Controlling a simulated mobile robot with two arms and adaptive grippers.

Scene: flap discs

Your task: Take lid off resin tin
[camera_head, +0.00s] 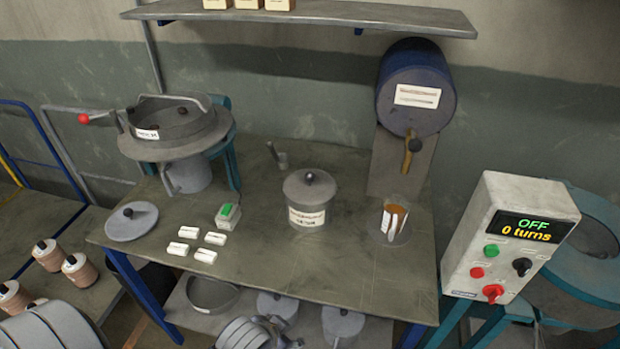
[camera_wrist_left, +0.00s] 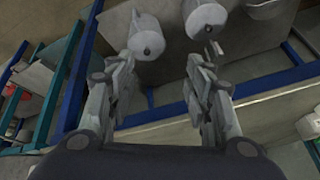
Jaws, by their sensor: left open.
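A grey tin (camera_head: 308,217) with a pale label stands upright at the middle of the bench; it appears to be the resin tin, though its label is too small to read. Its round grey lid (camera_head: 308,186), with a dark knob on top, sits on it. My left gripper (camera_wrist_left: 160,58) is open and empty in the left wrist view, its fingers apart. It appears low, in front of the bench's lower shelf, away from the tin. My right gripper is not in view.
A loose lid (camera_head: 132,221), small pale blocks (camera_head: 190,232) and a green-topped box (camera_head: 228,215) lie on the bench (camera_head: 275,270) left of the tin. A clear cup (camera_head: 392,225) stands right. A blue drum (camera_head: 415,90) is behind. A control box (camera_head: 508,238) reads OFF.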

